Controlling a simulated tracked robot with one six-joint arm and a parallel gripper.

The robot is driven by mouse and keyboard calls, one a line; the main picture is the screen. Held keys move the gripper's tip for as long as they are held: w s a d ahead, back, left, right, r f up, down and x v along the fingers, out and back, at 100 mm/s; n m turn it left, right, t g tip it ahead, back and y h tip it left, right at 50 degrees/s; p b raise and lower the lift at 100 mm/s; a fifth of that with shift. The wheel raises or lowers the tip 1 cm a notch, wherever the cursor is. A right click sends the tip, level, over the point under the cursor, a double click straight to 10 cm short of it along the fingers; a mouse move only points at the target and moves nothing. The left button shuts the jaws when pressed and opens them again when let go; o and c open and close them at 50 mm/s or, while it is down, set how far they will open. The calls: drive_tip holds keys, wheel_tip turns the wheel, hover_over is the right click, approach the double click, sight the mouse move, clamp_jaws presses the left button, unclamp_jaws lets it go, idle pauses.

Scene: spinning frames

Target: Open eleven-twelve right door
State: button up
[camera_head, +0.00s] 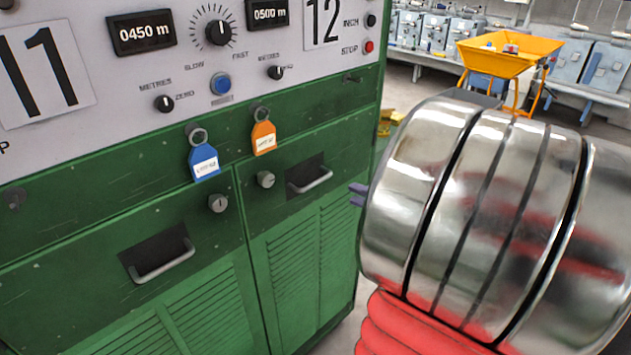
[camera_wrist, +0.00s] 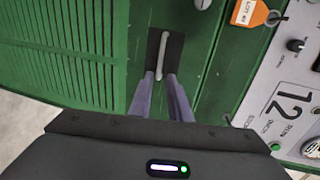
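The green cabinet's right door (camera_head: 305,262), under the 12 panel, is shut, with louvres and a grey bar handle (camera_head: 312,182) in a dark recess. In the wrist view the handle (camera_wrist: 162,52) lies ahead of my gripper (camera_wrist: 160,76), lined up with the gap between its two purple-grey fingers. The fingers are apart and look empty. In the head view only the purple fingertips (camera_head: 358,194) show, to the right of the handle and apart from it. My arm hides the rest of the gripper. A round lock (camera_head: 265,180) sits left of the handle.
The left door (camera_head: 170,310) is shut, with its own handle (camera_head: 160,262). A blue tag (camera_head: 204,162) and an orange tag (camera_head: 263,138) hang above the doors. A yellow hopper (camera_head: 510,55) stands behind my arm. Floor shows right of the cabinet.

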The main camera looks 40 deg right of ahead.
sight(319, 179)
drive_tip(key=shift+x, duration=6.95)
drive_tip(key=shift+a, duration=0.1)
drive_tip(key=shift+c, duration=0.7)
clamp_jaws()
drive_tip(key=shift+f, duration=0.1)
